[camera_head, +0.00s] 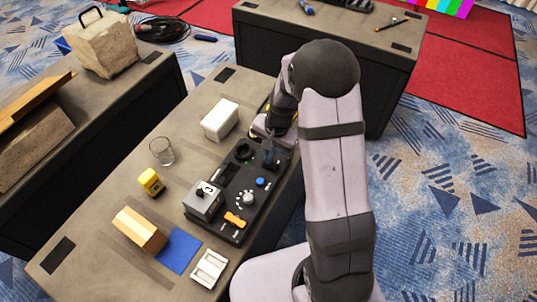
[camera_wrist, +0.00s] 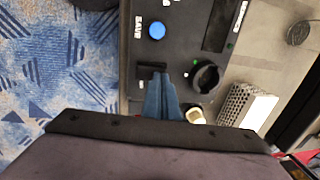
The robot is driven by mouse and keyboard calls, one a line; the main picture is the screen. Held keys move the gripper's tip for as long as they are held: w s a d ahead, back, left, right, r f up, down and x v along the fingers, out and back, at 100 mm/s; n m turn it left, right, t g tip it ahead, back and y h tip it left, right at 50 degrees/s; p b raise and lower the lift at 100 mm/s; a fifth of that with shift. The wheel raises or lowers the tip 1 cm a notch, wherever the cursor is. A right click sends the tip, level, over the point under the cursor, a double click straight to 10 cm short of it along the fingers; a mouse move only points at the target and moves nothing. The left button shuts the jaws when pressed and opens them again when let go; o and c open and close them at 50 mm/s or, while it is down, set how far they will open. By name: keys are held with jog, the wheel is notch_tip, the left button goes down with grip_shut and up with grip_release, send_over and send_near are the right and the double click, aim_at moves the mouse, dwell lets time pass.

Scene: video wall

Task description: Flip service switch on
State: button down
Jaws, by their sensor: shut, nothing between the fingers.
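A black control panel (camera_head: 221,226) lies on the table. The word SERVICE shows upside down on it in the wrist view, beside a dark rectangle (camera_wrist: 217,25). A small black rectangular part (camera_wrist: 149,69) sits at my fingertips; I cannot tell whether it is the service switch or how it is set. My gripper (camera_head: 268,153) is shut and empty, pointing down at the panel's far end. Its blue-grey fingers (camera_wrist: 160,88) partly hide the panel there. The panel also has a blue button (camera_head: 260,182), marked SAVE in the wrist view, and a black round knob (camera_wrist: 207,77).
The panel also carries a grey box (camera_head: 203,199), a grey dial (camera_head: 245,198) and an orange lever (camera_head: 235,220). A white box (camera_head: 220,120) and a glass (camera_head: 161,152) stand left of it. A yellow block (camera_head: 150,182), a wooden block (camera_head: 140,231) and a blue mat (camera_head: 178,250) lie nearer.

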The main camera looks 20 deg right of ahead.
jog(key=shift+f, duration=0.5)
jog(key=shift+a+f, duration=0.1)
jog(key=shift+w+a+f, duration=0.1)
jog(key=shift+w+f, duration=0.05)
jog(key=shift+f, duration=0.1)
jog(key=shift+r, duration=0.15)
jog(key=shift+s+d, duration=0.2)
jog(key=shift+s, duration=0.1)
jog(key=shift+s+d, duration=0.35)
jog(key=shift+d, duration=0.1)
jog(key=shift+w+r, duration=0.1)
jog(key=shift+r, duration=0.05)
